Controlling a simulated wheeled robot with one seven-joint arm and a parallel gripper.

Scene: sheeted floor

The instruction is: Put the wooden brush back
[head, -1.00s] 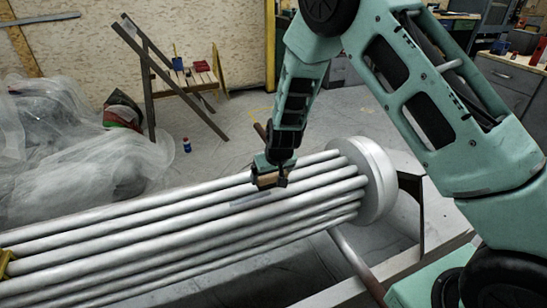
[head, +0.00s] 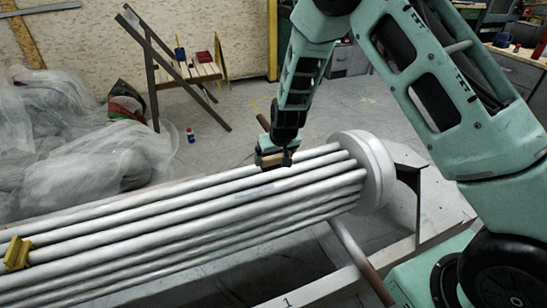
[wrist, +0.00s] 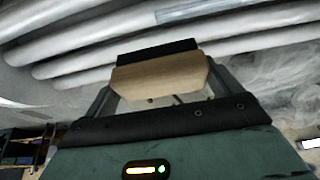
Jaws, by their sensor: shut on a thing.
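The wooden brush (wrist: 160,75) has a pale wood body and a dark bristle strip (wrist: 157,52) along its far side. It is held across between the two fingers of my gripper (wrist: 158,88), one finger at each end. In the head view, my gripper (head: 274,158) points down with the brush (head: 270,161) at its tip, over the far upper edge of the bundle of grey tubes (head: 180,205). I cannot tell whether the brush touches the tubes. Part of the brush is hidden by the fingers in the head view.
The tube bundle ends in a round pale cap (head: 368,170) on the right. A yellow piece (head: 17,253) sits on the tubes at far left. A slatted wooden bench (head: 198,72) stands at the back. Plastic sheeting (head: 75,160) is heaped at left. Floor between is mostly clear.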

